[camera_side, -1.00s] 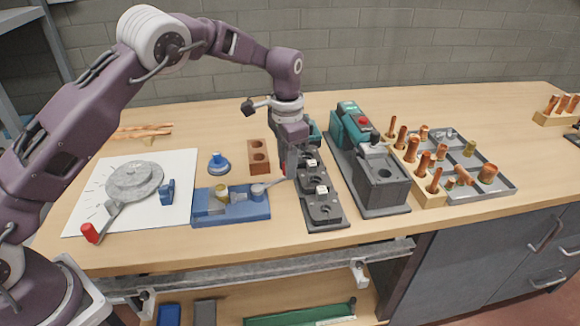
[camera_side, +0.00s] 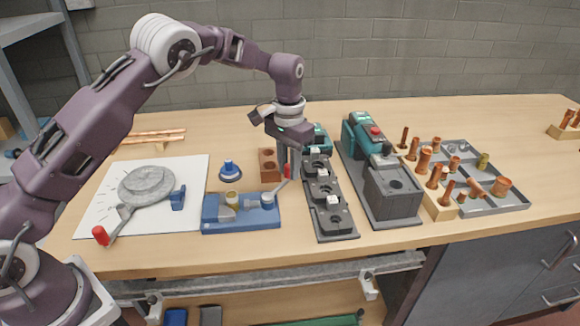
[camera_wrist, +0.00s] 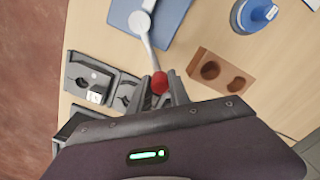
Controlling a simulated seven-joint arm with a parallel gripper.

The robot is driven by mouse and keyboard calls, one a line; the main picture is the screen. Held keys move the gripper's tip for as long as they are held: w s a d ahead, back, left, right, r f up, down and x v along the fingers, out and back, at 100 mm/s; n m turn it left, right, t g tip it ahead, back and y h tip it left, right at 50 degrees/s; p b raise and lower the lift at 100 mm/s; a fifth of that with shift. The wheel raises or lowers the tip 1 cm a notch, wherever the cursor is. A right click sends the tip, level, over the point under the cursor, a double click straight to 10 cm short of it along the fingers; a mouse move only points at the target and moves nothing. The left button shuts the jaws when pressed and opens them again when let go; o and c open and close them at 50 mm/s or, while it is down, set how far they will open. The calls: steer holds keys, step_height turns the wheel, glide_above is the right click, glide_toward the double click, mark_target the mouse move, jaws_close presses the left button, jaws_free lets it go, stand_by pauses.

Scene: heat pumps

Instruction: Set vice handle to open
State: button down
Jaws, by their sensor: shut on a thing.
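The blue vice (camera_side: 240,213) lies on the wooden table, with a brass-coloured cylindrical piece (camera_side: 232,198) at its jaws. Its grey handle lever (camera_side: 280,187) points to the right and back, ending in a red knob (camera_side: 288,171). My gripper (camera_side: 288,168) points down at the handle's end and is shut on the red knob. In the wrist view the red knob (camera_wrist: 159,82) sits between the two dark fingers, and the lever (camera_wrist: 149,45) runs up from it to the blue vice body (camera_wrist: 172,12).
A dark fixture row (camera_side: 328,205) stands close to the right of my gripper. A brown two-hole block (camera_side: 268,160) and a blue round-based piece (camera_side: 230,171) are behind the vice. A grey disc with a red-tipped lever (camera_side: 147,186) lies left. Copper fittings and a grey tray (camera_side: 500,205) are right.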

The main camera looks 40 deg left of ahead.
steer(key=c, duration=1.2)
jaws_free()
steer(key=shift+r, duration=0.1)
step_height(320, 180, up, 6)
steer(key=shift+r, duration=0.5)
